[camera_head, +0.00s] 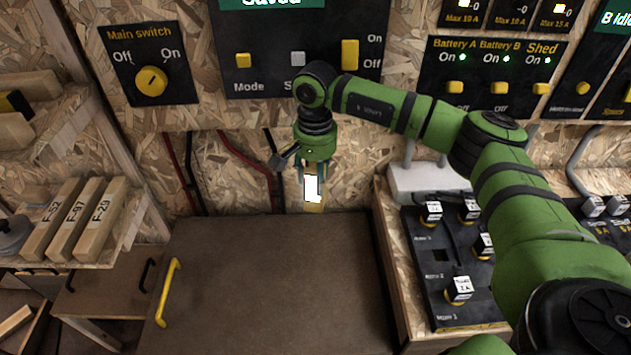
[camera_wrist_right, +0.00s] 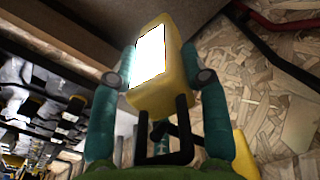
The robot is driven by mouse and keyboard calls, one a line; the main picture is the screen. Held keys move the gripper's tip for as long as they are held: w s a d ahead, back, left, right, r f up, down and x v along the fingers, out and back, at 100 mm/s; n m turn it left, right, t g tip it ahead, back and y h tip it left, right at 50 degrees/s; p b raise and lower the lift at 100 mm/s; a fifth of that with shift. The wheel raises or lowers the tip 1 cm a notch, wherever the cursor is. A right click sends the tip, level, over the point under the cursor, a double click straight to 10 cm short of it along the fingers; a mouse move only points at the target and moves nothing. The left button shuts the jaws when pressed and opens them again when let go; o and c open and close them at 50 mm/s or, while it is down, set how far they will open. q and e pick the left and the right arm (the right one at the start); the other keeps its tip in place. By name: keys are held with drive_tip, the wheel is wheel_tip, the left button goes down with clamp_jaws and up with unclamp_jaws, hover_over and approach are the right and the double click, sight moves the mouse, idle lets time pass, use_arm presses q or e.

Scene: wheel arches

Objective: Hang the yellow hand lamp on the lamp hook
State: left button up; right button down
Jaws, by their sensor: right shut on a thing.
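The yellow hand lamp (camera_head: 314,207), with a bright white panel, is below my right gripper (camera_head: 312,172) in the head view. It hangs in front of the chipboard wall, above the far edge of the brown top. In the right wrist view the lamp (camera_wrist_right: 172,88) is between the two teal fingers of my right gripper (camera_wrist_right: 162,78), which is shut on it. A black bracket shows at the lamp's near end. I cannot make out the lamp hook in either view. My left gripper is not in view.
The brown top (camera_head: 270,290) with a yellow handle (camera_head: 168,292) is bare. Labelled wooden blocks (camera_head: 75,220) stand on the left shelf. A black panel with plugs (camera_head: 445,265) lies at right. Switch panels (camera_head: 150,65) and red and black cables (camera_head: 262,165) are on the wall.

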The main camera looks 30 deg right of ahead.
drive_tip(key=shift+w+d+f+b, duration=0.25)
drive_tip(key=shift+w+f+b, duration=0.1)
drive_tip(key=shift+w, duration=0.15)
drive_tip(key=shift+w+d+f+b, duration=0.2)
drive_tip(key=shift+w+b, duration=0.15)
drive_tip(key=shift+w, duration=0.1)
drive_tip(key=c, duration=0.6)
unclamp_jaws()
drive_tip(key=shift+o, duration=0.2)
